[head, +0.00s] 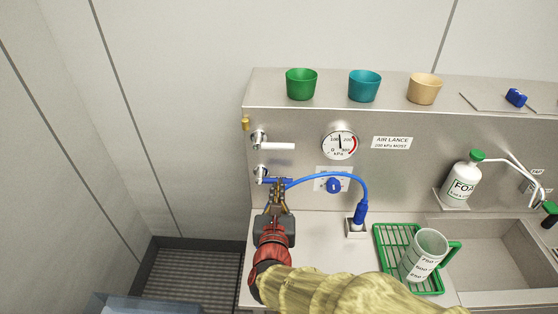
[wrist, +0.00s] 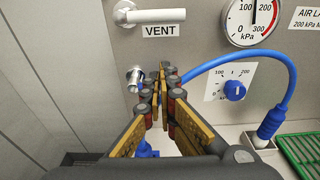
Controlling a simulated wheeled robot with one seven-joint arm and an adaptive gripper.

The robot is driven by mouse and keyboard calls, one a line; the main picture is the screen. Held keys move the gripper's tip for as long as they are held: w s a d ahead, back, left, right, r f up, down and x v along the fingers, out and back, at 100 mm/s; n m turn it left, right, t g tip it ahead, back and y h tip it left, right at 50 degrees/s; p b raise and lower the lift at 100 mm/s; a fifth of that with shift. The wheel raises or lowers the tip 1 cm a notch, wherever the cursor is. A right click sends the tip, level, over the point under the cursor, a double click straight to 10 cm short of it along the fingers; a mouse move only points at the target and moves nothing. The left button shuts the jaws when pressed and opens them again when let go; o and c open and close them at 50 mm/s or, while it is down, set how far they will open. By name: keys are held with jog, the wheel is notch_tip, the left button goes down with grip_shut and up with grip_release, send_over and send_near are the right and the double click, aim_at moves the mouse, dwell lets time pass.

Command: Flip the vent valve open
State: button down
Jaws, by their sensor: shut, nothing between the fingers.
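The vent valve has a chrome body and a white lever (head: 278,146) that points right, level, on the steel panel. In the wrist view the lever (wrist: 157,15) sits at the top above a VENT label (wrist: 161,31). My gripper (head: 277,190) is shut and empty, below the vent lever and in front of a second chrome valve (head: 261,174) with a blue part. In the wrist view my fingertips (wrist: 163,78) are right of that lower chrome fitting (wrist: 135,78), apart from the white lever. The fingers hide part of the lower valve.
A blue hose (head: 340,174) arcs from near my gripper over a blue knob (head: 333,185) to a holder on the counter. A pressure gauge (head: 340,144) is right of the lever. A green rack (head: 385,240) with a jug (head: 425,255) stands right. Cups line the shelf above.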

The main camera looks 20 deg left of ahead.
jog(key=b+x, duration=0.2)
jog(key=x, duration=0.8)
jog(key=r, duration=0.3)
jog(key=shift+s+d+r, duration=0.2)
jog(key=shift+s+r, duration=0.2)
jog(key=shift+a+r, duration=0.1)
jog(key=shift+r+n+p, duration=0.2)
jog(key=shift+n+p, duration=0.1)
jog(key=shift+p, duration=0.5)
